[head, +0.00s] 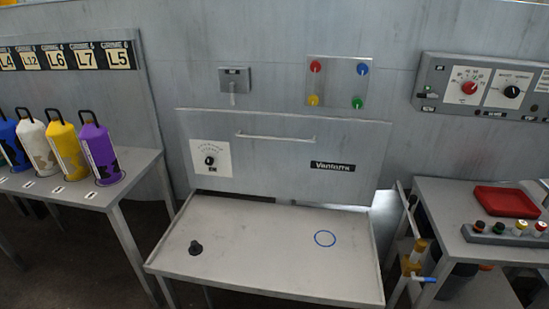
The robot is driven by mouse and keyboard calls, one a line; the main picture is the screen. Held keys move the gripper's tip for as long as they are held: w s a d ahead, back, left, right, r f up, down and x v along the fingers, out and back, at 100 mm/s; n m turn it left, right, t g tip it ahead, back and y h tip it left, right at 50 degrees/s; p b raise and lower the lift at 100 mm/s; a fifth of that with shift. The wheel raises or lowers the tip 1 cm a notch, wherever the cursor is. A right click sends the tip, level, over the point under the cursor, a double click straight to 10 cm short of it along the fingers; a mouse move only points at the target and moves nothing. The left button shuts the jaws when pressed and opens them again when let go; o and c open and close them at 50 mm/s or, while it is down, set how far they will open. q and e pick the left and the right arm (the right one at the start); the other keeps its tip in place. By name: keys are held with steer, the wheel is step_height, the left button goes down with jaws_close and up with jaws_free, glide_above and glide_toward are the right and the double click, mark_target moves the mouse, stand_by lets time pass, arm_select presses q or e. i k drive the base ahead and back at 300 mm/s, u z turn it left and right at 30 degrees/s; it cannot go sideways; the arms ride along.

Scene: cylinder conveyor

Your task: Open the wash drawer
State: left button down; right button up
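A wide grey front panel (280,165) stands upright in the middle of the head view, with a long horizontal bar handle (275,138) near its top. It looks like the wash drawer's front and appears shut, flush with the housing. It carries a white dial plate (210,159) at its left and a black label (332,166) at its right. A dark gap shows under its lower edge. Neither of my grippers is in view, and nothing touches the handle.
Colored cylinders (97,150) stand on a left bench. A right bench holds a red tray (506,201). The space before the handle is clear.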

mark_target(337, 160)
steer(key=u, duration=1.2)
steer(key=i, duration=0.95)
steer(key=z, duration=0.05)
